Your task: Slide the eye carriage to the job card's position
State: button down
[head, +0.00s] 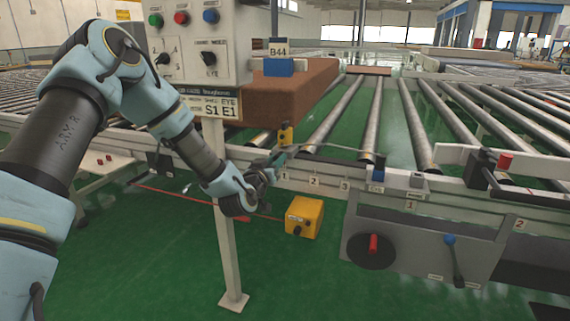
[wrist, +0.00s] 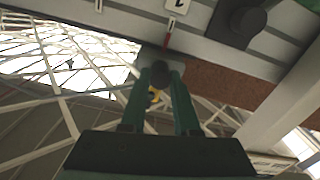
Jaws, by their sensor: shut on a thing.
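The eye carriage (head: 286,135), with a yellow upright head, stands on the front rail of the conveyor. It sits above the plate marked 1 (head: 284,175), left of plates 2 (head: 314,181) and 3 (head: 345,186). My gripper (head: 278,157) is at the carriage from the front. In the wrist view, my gripper's two green fingers (wrist: 160,85) are shut on a dark round knob (wrist: 161,72); a bit of yellow shows behind it. The job card (head: 219,108) on the control post reads S1 E1. My fingers partly hide the carriage's lower part.
A brown mattress (head: 300,92) with a blue block and B44 tag lies on the rollers behind. A yellow box (head: 304,217) hangs below the rail. The control post (head: 228,220) stands left of my gripper.

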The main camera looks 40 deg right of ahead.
jog(key=c, duration=0.7)
grip_release()
jog(key=shift+o, duration=0.2)
jog(key=b+v, duration=0.1)
jog(key=v, duration=0.9)
jog(key=shift+s+a, duration=0.2)
jog(key=shift+a, duration=0.15)
